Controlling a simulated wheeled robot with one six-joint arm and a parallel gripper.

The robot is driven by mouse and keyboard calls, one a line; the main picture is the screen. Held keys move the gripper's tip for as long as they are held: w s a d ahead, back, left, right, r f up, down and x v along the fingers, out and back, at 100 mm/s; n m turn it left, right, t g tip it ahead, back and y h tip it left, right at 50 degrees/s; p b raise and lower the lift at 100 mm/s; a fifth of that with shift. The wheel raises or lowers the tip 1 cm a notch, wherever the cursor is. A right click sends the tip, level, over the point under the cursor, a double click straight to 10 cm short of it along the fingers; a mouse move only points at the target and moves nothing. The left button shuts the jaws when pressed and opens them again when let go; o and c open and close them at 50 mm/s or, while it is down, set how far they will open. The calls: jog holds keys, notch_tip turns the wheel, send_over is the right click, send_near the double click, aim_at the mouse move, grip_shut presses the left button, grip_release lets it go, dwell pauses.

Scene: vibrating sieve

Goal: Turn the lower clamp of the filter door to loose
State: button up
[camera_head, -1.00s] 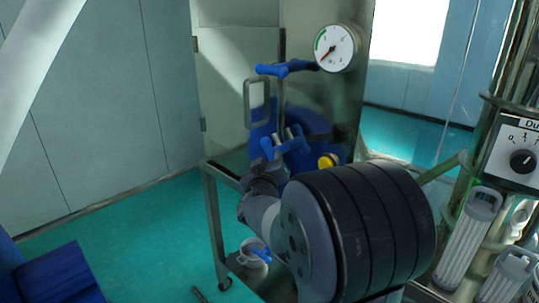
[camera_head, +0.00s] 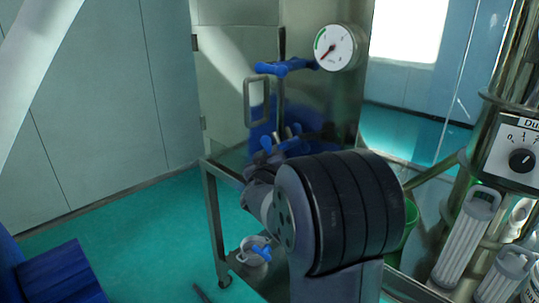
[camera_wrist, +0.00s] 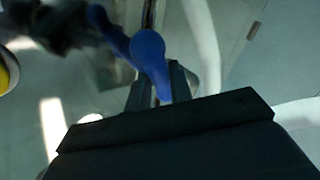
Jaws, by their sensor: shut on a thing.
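The lower clamp (camera_head: 285,146) is a blue handle on the steel filter door (camera_head: 226,95), below the door's grey pull handle. In the head view it is partly hidden behind my arm. My gripper (camera_wrist: 158,86) is shut on that end. In the head view the fingertips are hard to make out against the clamp. The upper clamp (camera_head: 285,67) is also blue and sits higher, apart from my gripper.
A pressure gauge (camera_head: 336,47) is at the upper right of the door. A grey pull handle (camera_head: 257,101) stands out beside the clamps. A control panel (camera_head: 517,153) and white filter cartridges (camera_head: 467,238) are at the right.

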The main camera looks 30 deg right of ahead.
grip_shut()
jog(key=shift+f+b, duration=0.15)
jog(key=shift+b, duration=0.25)
jog(key=m+h+b, duration=0.1)
jog(key=m+b, duration=0.1)
jog(key=b, duration=0.2)
jog(key=m+t+h+b, duration=0.1)
jog(key=m+b, duration=0.1)
jog(key=b, duration=0.3)
jog(key=m+t+h+b, duration=0.1)
jog(key=m+b, duration=0.1)
jog(key=b, duration=0.3)
jog(key=shift+f+h, duration=0.3)
jog(key=shift+h, duration=0.1)
jog(key=shift+r+m+b, duration=0.15)
jog(key=shift+m+b, duration=0.15)
jog(key=shift+b, duration=0.1)
